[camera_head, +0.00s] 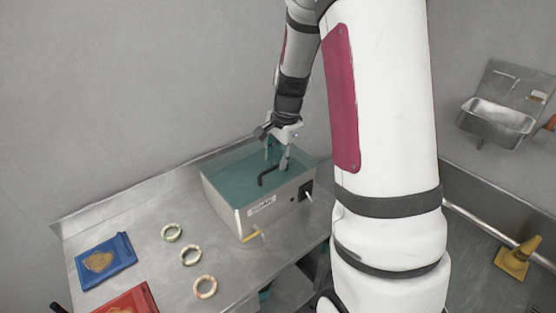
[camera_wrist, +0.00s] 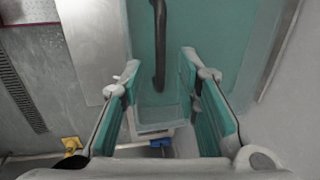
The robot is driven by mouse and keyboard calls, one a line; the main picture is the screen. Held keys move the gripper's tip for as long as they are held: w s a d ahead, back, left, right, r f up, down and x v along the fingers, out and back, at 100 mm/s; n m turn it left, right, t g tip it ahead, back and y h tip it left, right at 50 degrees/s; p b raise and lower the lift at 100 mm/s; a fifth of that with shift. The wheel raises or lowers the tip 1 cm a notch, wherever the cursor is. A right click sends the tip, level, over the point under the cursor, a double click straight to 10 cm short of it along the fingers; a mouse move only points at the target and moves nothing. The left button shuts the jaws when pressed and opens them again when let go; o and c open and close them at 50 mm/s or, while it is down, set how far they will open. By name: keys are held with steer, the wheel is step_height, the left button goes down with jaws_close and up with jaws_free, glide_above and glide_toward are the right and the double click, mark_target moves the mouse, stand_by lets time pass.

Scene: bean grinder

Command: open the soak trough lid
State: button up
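The soak trough (camera_head: 262,209) is a metal box on the steel table. Its teal lid (camera_head: 232,180) lies flat across the top and looks closed. A dark bar handle (camera_head: 268,178) stands on the lid; it also shows in the wrist view (camera_wrist: 160,45). My gripper (camera_head: 278,156) is over the lid, close to the handle. In the wrist view my gripper (camera_wrist: 160,68) has its two teal-padded fingers spread apart, with the handle's near end in line with the gap between them. No contact with the handle is visible.
A wall (camera_head: 150,90) stands close behind. A wall sink (camera_head: 497,118) is at right.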

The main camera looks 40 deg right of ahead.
steer(key=shift+w+f, duration=0.2)
steer(key=shift+f, duration=0.75)
jaws_close()
steer(key=shift+w+r, duration=0.1)
